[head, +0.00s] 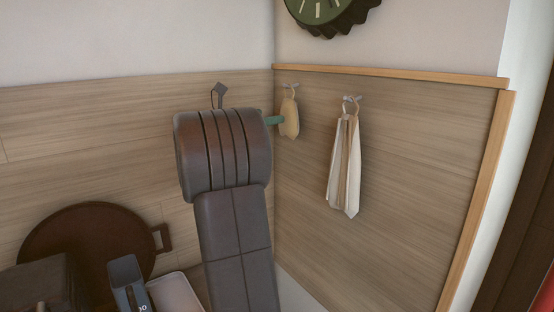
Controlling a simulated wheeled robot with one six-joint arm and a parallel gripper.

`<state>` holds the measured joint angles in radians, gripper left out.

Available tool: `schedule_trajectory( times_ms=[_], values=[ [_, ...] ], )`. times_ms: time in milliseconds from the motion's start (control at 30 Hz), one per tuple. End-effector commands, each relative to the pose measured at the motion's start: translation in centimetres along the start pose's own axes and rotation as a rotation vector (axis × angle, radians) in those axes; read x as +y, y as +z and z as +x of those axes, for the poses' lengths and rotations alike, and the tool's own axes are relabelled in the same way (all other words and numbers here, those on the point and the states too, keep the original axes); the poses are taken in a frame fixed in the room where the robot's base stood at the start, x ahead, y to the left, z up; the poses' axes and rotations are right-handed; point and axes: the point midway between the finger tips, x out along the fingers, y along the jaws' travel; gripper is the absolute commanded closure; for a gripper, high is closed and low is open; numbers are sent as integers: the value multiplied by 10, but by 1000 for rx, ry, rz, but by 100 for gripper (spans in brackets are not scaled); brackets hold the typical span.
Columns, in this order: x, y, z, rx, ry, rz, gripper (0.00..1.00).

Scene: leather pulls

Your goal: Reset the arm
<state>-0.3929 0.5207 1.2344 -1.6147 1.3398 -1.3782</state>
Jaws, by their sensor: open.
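My arm (232,215) rises through the middle of the view as dark grey links with a thick ribbed joint at the top. I cannot make out my gripper; the arm's bulk hides whatever lies behind it. A teal piece (273,120) sticks out from behind the joint's right side, close to a pale yellow hanging item (289,119). I cannot tell what it belongs to or whether the two touch.
A striped cloth (344,168) hangs from a hook on the right wood panel. A round brown tray (84,240) leans at the lower left, near a dark box (40,285), a grey holder (127,282) and a pale tray (174,292).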

Motion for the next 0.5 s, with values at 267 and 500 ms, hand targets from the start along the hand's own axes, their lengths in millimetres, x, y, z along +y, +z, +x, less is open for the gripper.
schedule_trajectory(
  times_ms=[267, 500],
  values=[
    [-1, 2, 58, 0, -3, -2, 10],
    [1, 20, 50, 0, 5, 0, 10]
  ],
)
